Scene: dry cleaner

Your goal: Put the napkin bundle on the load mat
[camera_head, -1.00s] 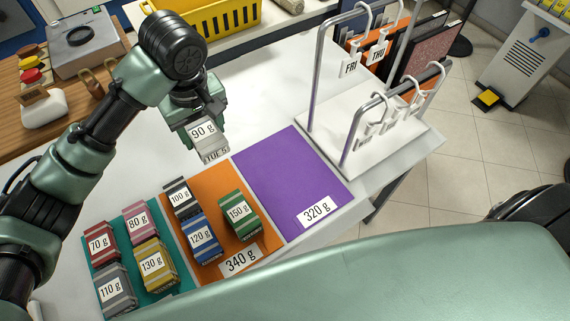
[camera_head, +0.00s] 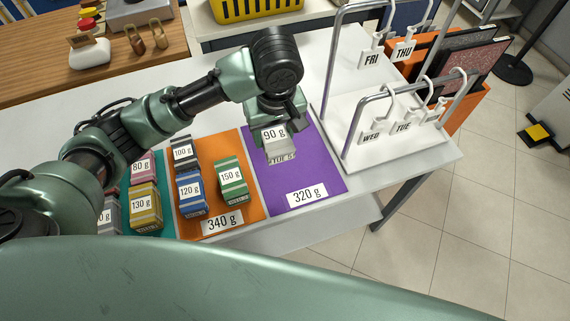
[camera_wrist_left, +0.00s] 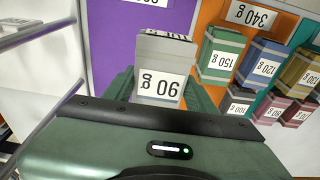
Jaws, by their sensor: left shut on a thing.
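My left gripper (camera_head: 277,122) is shut on a grey-and-white napkin bundle (camera_head: 280,153) labelled 90 g, over the purple load mat (camera_head: 309,165) marked 320 g. The bundle also shows between the fingers in the left wrist view (camera_wrist_left: 163,50). I cannot tell whether it touches the mat. The purple mat holds no other bundle. The orange mat (camera_head: 244,195), marked 340 g, carries black 100 g, blue 120 g (camera_head: 191,195) and green 150 g (camera_head: 231,177) bundles. The teal mat (camera_head: 166,215) carries several bundles, partly hidden by my arm. My right gripper is not in view.
A white rack with metal rails (camera_head: 352,118) and day tags stands right of the purple mat, close to my gripper. A yellow basket (camera_head: 255,8) is at the back. The white table (camera_head: 130,92) is clear behind the mats.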

